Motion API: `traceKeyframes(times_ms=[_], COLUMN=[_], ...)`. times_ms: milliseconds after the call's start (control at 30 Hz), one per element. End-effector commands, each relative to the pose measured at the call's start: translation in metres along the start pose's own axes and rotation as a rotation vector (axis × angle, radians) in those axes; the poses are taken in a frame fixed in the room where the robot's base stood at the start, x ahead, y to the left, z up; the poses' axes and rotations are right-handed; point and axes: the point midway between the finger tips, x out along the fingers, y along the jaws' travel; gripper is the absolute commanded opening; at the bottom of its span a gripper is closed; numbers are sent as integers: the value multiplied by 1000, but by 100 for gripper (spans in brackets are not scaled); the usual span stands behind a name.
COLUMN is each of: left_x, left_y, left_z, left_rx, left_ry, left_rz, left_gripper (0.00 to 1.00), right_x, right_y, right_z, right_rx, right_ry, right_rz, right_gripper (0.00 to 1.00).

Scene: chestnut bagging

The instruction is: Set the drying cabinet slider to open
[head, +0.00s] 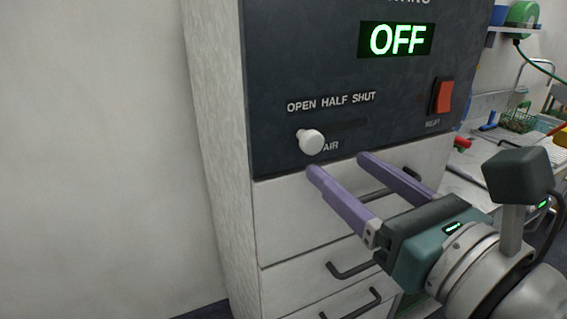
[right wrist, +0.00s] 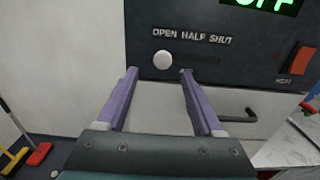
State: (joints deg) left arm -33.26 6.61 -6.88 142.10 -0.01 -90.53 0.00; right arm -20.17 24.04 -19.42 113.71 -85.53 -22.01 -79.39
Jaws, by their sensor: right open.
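The drying cabinet (head: 290,75) has a dark panel with a white round slider knob (head: 311,141) marked AIR. The knob sits at the left end of its slot, below the word OPEN; the slot runs bare to the right under HALF and SHUT. My right gripper (head: 338,164) is open and empty, its two purple fingers pointing at the panel just below the knob. In the right wrist view the knob (right wrist: 163,59) shows just beyond the fingertips, between them, and looks apart from both. My left gripper is not in view.
A green display (head: 396,40) reads OFF, with a red HEAT switch (head: 443,96) below it at right. Drawers with dark handles (head: 350,270) lie under the panel. A cluttered worktop (head: 470,165) stands at right. In the right wrist view a red broom head (right wrist: 38,154) is at lower left.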

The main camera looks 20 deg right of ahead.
Motion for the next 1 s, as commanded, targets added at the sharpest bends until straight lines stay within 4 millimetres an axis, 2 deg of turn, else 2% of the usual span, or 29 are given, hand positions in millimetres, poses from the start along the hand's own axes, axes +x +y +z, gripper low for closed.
traceKeyframes(times_ms=[100, 267, 800, 867, 900, 967, 1000], left_x=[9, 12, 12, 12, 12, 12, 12], left_y=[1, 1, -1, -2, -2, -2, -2], left_z=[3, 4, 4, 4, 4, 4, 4], left_rx=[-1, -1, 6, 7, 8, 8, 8], left_ry=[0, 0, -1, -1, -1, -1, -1], left_rz=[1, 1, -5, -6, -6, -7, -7], left_gripper=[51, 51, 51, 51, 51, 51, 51], right_x=[-19, -31, -33, -33, -34, -36, -40], right_y=[0, 0, -1, -8, -16, -34, -48], right_z=[-4, -1, 1, 2, 3, 2, -2], right_rx=[-1, -1, 19, 93, 186, 398, 585], right_ry=[3, 1, -1, 0, 1, 1, 1], right_rz=[2, 0, -8, -45, -89, -193, -284], right_gripper=[69, 69, 69, 69, 69, 69, 69])
